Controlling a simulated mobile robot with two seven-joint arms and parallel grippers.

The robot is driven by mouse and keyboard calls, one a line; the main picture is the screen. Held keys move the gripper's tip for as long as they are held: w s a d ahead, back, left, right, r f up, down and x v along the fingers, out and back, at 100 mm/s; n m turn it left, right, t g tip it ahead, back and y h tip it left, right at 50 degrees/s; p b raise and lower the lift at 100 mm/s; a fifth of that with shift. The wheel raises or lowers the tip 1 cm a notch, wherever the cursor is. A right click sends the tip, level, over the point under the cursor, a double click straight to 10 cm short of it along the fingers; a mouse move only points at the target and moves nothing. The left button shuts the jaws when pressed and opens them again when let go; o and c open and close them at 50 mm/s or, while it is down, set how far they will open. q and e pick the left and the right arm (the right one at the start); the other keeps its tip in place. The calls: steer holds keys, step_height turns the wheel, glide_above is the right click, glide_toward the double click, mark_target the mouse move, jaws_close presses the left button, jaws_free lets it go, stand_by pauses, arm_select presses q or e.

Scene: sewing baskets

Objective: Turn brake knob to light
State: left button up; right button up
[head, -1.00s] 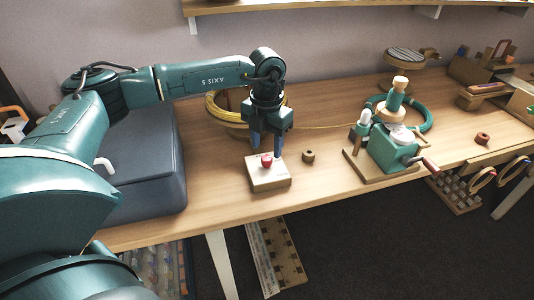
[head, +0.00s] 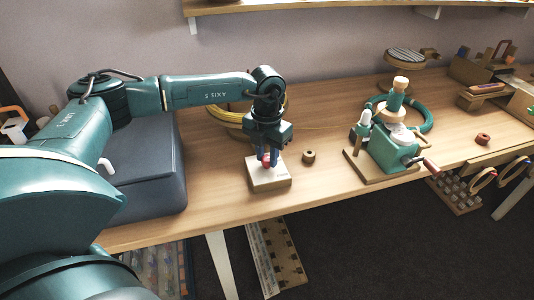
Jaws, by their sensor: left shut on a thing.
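The brake knob (head: 266,158) is a small red-pink knob on top of a pale wooden block (head: 268,180) near the table's front edge. My right gripper is not in view.
A small brown ring (head: 308,156) lies just right of the block. A green winding machine (head: 392,150) with a crank stands further right on a wooden base. Table between block and machine is mostly clear.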

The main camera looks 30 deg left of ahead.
arm_select(q)
steer(key=shift+c, duration=1.4)
steer(key=shift+m, duration=0.3)
steer(key=m, duration=0.3)
steer(key=shift+m, duration=0.3)
steer(key=m, duration=0.3)
steer(key=shift+m+b, duration=0.3)
steer(key=shift+b, duration=0.1)
steer(key=m, duration=0.2)
steer(key=shift+m, duration=0.3)
steer(key=m, duration=0.2)
steer(key=shift+m+b, duration=0.3)
steer(key=shift+b, duration=0.1)
steer(key=shift+m, duration=0.3)
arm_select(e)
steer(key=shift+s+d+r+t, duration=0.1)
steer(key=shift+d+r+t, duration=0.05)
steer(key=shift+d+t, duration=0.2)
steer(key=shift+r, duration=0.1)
